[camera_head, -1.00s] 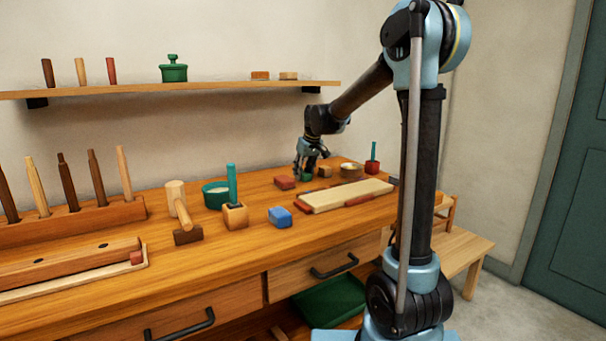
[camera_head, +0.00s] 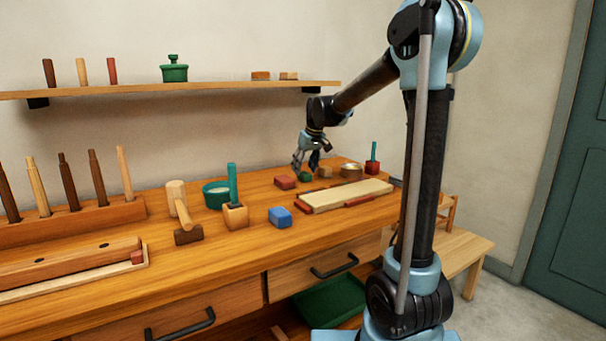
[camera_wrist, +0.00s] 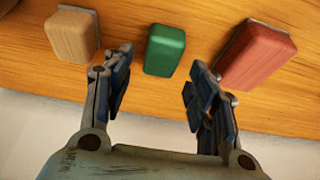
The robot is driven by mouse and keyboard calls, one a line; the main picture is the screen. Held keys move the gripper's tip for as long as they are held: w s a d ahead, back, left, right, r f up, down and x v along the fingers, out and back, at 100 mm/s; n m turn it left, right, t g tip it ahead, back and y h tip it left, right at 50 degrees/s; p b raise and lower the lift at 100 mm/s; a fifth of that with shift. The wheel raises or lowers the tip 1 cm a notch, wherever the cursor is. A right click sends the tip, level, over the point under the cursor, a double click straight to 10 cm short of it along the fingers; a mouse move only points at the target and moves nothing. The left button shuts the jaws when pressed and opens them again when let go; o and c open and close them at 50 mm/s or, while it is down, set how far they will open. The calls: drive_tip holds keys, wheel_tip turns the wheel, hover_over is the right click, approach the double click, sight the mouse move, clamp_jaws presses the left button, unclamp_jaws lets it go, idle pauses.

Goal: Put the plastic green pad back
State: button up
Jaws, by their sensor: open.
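The green pad (camera_head: 304,176) is a small rounded block on the bench, in a row between the red block (camera_head: 285,182) and the wooden block (camera_head: 325,172). In the wrist view the green pad (camera_wrist: 164,50) lies flat between and just beyond my open fingertips, with the wooden block (camera_wrist: 72,36) on its left and the red block (camera_wrist: 257,56) on its right. My gripper (camera_head: 306,168) is above the row; in the wrist view my gripper (camera_wrist: 158,84) is open and empty, apart from the pad.
A blue block (camera_head: 280,217), a light board (camera_head: 345,195) with red edge pieces and a brass bowl (camera_head: 352,170) stand nearby. A red holder (camera_head: 372,167) with a teal handle is at the far right. The wall shelf (camera_head: 200,88) is behind.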

drive_tip(key=v, duration=0.9)
drive_tip(key=shift+r, duration=0.1)
